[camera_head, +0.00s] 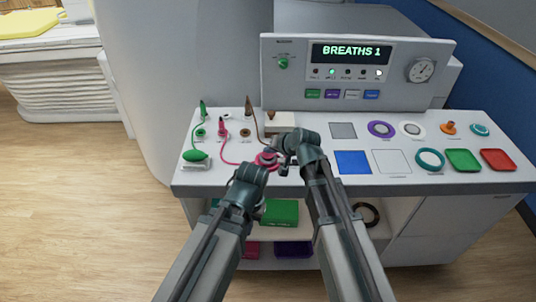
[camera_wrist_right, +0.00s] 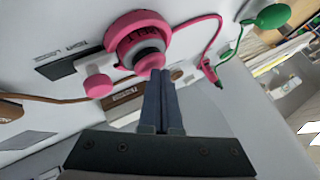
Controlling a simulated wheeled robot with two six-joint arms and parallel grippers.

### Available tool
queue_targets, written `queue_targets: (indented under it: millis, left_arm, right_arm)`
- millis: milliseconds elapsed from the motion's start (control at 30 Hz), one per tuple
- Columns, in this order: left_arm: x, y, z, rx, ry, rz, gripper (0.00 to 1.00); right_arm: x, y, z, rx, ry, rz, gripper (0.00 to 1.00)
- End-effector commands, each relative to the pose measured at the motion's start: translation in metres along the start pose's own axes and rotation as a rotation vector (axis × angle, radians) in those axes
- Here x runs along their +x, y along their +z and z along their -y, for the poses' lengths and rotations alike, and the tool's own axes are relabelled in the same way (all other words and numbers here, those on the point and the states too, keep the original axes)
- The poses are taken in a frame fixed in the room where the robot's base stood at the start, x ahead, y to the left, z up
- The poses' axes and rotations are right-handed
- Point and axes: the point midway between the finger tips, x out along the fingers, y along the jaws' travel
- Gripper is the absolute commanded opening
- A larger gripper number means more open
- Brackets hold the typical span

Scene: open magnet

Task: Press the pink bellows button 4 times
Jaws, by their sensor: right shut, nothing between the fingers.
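The pink bellows button (camera_wrist_right: 140,42) shows in the right wrist view as a pink ring around a grey and pink stepped knob. In the head view its pink ring (camera_head: 267,160) is partly covered by my right arm. My right gripper (camera_wrist_right: 163,73) is shut and empty, its fingertips right beside the knob's pink end; I cannot tell whether they touch. In the head view the right gripper (camera_head: 284,158) is over the panel by the ring. The left arm reaches in lower left, but its gripper does not show. The display (camera_head: 351,51) reads "BREATHS 1".
A pink cable (camera_wrist_right: 212,50) runs from the button to a plug. A green bulb (camera_head: 195,156) stands at left on the white panel. Blue, green and red pads and several rings fill the right side. An open shelf with a green bin (camera_head: 280,212) lies below.

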Motion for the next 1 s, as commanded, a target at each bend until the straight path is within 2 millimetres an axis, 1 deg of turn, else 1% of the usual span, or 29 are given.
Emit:
queue_targets:
  millis: [633, 1000]
  left_arm:
    - [0.0081, -0.0005, -0.0008, 0.000, 0.000, 0.000, 0.00]
    - [0.0048, -0.0003, -0.0004, 0.000, 0.000, 0.000, 0.00]
  right_arm:
    - [0.0057, 0.0043, -0.0041, 0.000, 0.000, 0.001, 0.00]
    - [0.0034, 0.0028, -0.0024, 0.000, 0.000, 0.001, 0.00]
